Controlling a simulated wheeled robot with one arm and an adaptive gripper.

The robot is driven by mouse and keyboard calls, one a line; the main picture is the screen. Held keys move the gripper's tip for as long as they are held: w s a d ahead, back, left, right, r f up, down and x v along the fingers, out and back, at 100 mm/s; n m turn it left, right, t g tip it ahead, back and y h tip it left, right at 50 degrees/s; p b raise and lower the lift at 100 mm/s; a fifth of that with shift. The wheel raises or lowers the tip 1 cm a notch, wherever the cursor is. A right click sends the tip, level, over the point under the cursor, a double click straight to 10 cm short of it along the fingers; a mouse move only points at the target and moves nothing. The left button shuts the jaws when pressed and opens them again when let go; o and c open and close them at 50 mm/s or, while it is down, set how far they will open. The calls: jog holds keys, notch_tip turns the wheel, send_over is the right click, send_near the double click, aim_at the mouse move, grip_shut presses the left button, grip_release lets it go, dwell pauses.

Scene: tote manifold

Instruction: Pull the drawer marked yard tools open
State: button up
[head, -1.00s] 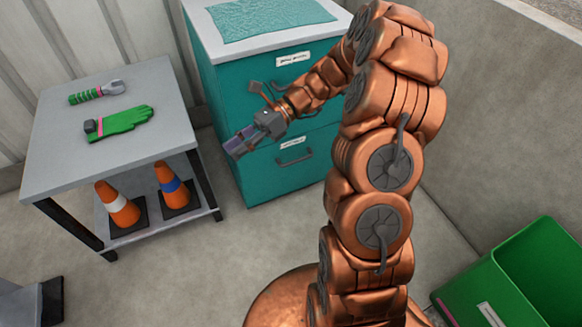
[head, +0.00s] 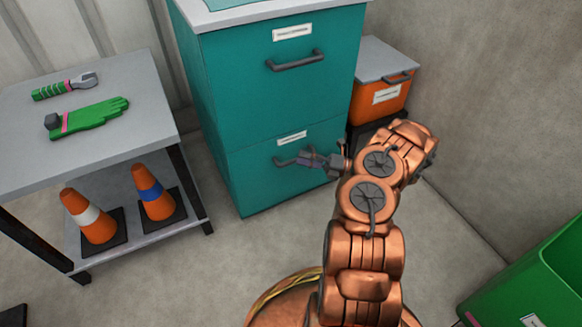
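A teal cabinet (head: 228,80) has two drawers, one above the other. The upper drawer has a dark handle (head: 295,60) and a white label (head: 292,32). The lower drawer has a dark handle (head: 283,162) and a white label (head: 291,138). The label text is too small to read, so I cannot tell which is marked yard tools. Both drawers look shut. My gripper (head: 316,160) is at the lower handle, overlapping its right part. Whether the fingers touch or close on it is unclear.
At left a grey table (head: 25,140) holds a green-handled wrench (head: 64,87) and a green glove (head: 92,117). Two orange cones (head: 153,195) stand on its lower shelf. An orange box (head: 374,97) stands right of the cabinet. A green bin (head: 535,275) is at lower right.

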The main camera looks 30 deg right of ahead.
aim_at(295, 160)
jog(key=s+d+f+m+t+h+b, duration=0.1)
jog(key=d+f+m+t+h, duration=0.1)
jog(key=d+f+m, duration=0.3)
jog(key=shift+w+a+r+n+b, duration=0.1)
jog(key=shift+w+a+n+b, duration=0.6)
jog(key=shift+w+a, duration=0.8)
jog(key=shift+w+a+n+b, duration=0.3)
jog(key=shift+w+a+b, duration=0.65)
jog(key=shift+w+a, duration=0.5)
jog(key=shift+s+a, duration=0.1)
jog(key=shift+a, duration=0.05)
jog(key=shift+c, duration=0.3)
grip_shut()
